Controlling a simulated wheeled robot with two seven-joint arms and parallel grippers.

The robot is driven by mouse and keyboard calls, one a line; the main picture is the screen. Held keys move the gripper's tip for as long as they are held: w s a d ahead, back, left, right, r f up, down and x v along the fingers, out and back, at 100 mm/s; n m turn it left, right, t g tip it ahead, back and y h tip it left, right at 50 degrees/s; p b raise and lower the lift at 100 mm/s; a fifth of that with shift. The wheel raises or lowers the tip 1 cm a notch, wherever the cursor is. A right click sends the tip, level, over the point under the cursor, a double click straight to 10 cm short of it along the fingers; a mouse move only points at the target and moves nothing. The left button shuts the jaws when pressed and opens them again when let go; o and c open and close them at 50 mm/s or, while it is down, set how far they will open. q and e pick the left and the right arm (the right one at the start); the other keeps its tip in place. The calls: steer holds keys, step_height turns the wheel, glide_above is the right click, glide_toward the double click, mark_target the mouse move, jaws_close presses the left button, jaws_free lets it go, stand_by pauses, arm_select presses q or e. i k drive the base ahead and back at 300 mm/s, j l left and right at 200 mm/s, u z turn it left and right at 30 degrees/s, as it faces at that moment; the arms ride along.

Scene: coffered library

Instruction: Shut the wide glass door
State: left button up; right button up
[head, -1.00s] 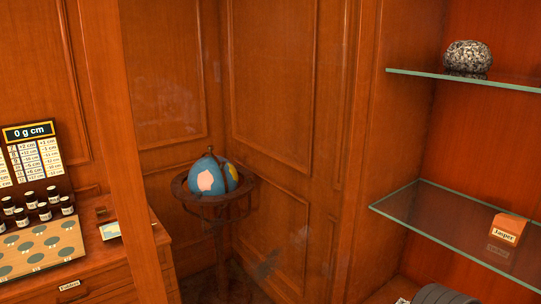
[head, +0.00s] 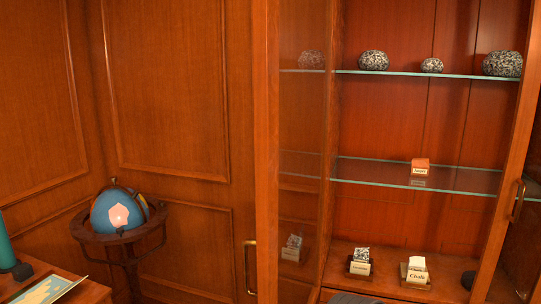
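A tall glass-fronted cabinet fills the right half of the head view. A wood-framed glass door (head: 266,120) stands open at its left side, seen nearly edge-on, with a brass handle (head: 250,266) low on its stile. Its glass shows as a narrow strip. A second framed door (head: 506,215) stands at the right side, with its own brass handle (head: 517,201), and also looks open. I cannot tell from this view which door is the wider one. Neither of my grippers is in view.
Glass shelves (head: 440,178) hold speckled stones (head: 373,60) and an orange labelled box (head: 420,166); labelled specimens (head: 416,272) stand below. A globe (head: 118,210) on a wooden stand is at left, beside a desk (head: 90,293) corner. A dark rounded shape (head: 350,298) shows at the bottom edge.

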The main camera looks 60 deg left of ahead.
mark_target(265, 12)
steer(key=k+j, duration=0.3)
steer(key=k, duration=0.25)
steer(key=j+u, duration=0.25)
steer(key=j, duration=0.25)
steer(key=i+j+u, duration=0.2)
steer(key=j, duration=0.25)
steer(key=i+j+u, duration=0.15)
steer(key=i+u, duration=0.15)
steer(key=i+j, duration=0.2)
steer(key=i, duration=0.35)
